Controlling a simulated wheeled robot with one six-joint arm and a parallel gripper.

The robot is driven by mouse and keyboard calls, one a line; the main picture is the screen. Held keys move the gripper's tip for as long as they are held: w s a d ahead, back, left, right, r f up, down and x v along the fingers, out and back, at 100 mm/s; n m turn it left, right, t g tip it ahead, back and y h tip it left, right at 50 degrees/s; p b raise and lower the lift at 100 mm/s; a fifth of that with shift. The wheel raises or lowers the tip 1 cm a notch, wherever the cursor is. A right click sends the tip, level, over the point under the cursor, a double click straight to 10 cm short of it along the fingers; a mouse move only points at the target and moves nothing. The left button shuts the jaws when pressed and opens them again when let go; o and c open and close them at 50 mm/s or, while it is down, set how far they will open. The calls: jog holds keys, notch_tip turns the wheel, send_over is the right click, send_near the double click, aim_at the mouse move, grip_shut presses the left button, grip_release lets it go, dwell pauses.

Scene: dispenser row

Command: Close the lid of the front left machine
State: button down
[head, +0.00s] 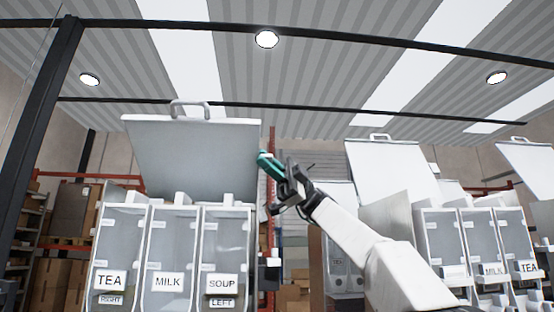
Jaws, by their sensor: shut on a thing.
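The front left machine (228,255) stands at left, with clear-fronted bins labelled TEA, MILK and SOUP. Its large pale lid (190,155) stands open, tilted up above the bins, with a grey handle (190,105) on its top edge. My gripper (262,157) has green fingers and reaches in from the lower right. Its fingers are together at the lid's right edge, below the handle, and are shut on that edge. The exact contact is small and hard to make out.
Another machine (428,250) with its own raised lid (395,172) stands at right, and a further raised lid (530,165) is at the far right. A dark post (45,130) rises at left. Shelves with boxes (75,215) are behind.

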jog(key=shift+s+d+f+n+t+h, duration=0.1)
jog(key=shift+s+f+n+t+h, duration=0.2)
jog(key=shift+f+n+h, duration=0.4)
jog(key=shift+s+a+f+n+t+h, duration=0.1)
jog(key=shift+s+f+n+t+h, duration=0.25)
jog(key=shift+f+n, duration=0.65)
jog(key=shift+s+d+f+n+t+h, duration=0.15)
jog(key=shift+s+f+n+h, duration=0.15)
jog(key=shift+f+n+h, duration=0.55)
jog(key=shift+f+m, duration=0.15)
jog(key=shift+m, duration=0.1)
jog(key=c, duration=1.5)
grip_release()
jog(key=shift+o, duration=0.2)
